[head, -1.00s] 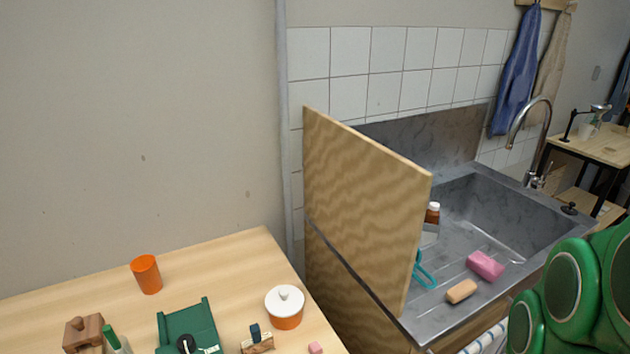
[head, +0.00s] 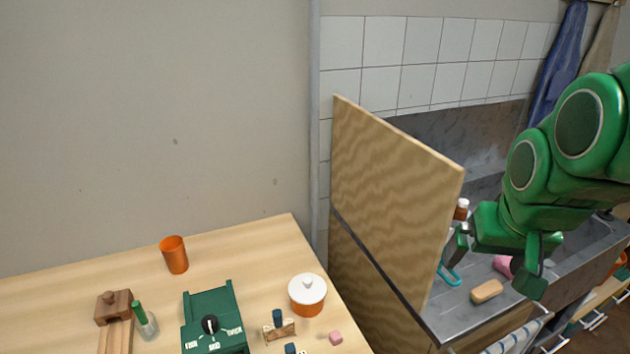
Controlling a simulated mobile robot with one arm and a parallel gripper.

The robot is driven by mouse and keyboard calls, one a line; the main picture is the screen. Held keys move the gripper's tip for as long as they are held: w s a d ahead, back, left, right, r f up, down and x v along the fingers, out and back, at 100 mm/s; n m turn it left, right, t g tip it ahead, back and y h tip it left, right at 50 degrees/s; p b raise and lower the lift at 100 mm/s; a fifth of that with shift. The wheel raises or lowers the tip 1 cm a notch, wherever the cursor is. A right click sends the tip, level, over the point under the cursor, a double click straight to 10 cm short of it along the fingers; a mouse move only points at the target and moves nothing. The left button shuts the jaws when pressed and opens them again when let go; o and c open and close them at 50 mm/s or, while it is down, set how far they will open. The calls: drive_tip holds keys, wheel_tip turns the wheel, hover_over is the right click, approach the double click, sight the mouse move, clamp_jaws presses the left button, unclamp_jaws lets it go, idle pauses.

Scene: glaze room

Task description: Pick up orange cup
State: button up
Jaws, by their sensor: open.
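The orange cup (head: 174,255) stands upright near the back of the wooden table (head: 262,240), left of centre in the head view. Nothing touches it. My green gripper (head: 500,268) is at the right, over the sink area, far from the cup. A wooden panel stands between my gripper and the table.
The upright wooden panel (head: 395,190) borders the table's right side. A sponge (head: 486,291) lies by the sink.

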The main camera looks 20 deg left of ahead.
drive_tip(key=w+a+r+n+t+y, duration=0.1)
drive_tip(key=w+a+r+t, duration=0.3)
drive_tip(key=w+a+r, duration=0.5)
drive_tip(key=w+a+r+n+t+y, duration=0.1)
drive_tip(key=w+a+r+t, duration=0.35)
drive_tip(key=w+r, duration=0.85)
drive_tip(key=w+a+n+t+y, duration=0.1)
drive_tip(key=w+a, duration=0.2)
drive_tip(key=a, duration=0.3)
drive_tip(key=w+a+f+n+t+y, duration=0.1)
drive_tip(key=w+a+n+y, duration=0.15)
drive_tip(key=a, duration=0.35)
drive_tip(key=w+a+t+y, duration=0.1)
drive_tip(key=w+a, duration=0.2)
drive_tip(key=a, duration=0.4)
drive_tip(key=a+f+n+g+y, duration=0.1)
drive_tip(key=a+f+n+y, duration=0.15)
drive_tip(key=a, duration=0.35)
drive_tip(key=a+f+n+g+y, duration=0.1)
drive_tip(key=a+f, duration=0.3)
drive_tip(key=a, duration=0.2)
drive_tip(key=n+g+y, duration=0.2)
drive_tip(key=n+g, duration=0.7)
drive_tip(key=g, duration=0.7)
approach(164, 247)
drive_tip(key=a, duration=0.1)
drive_tip(key=shift+x, duration=3.95)
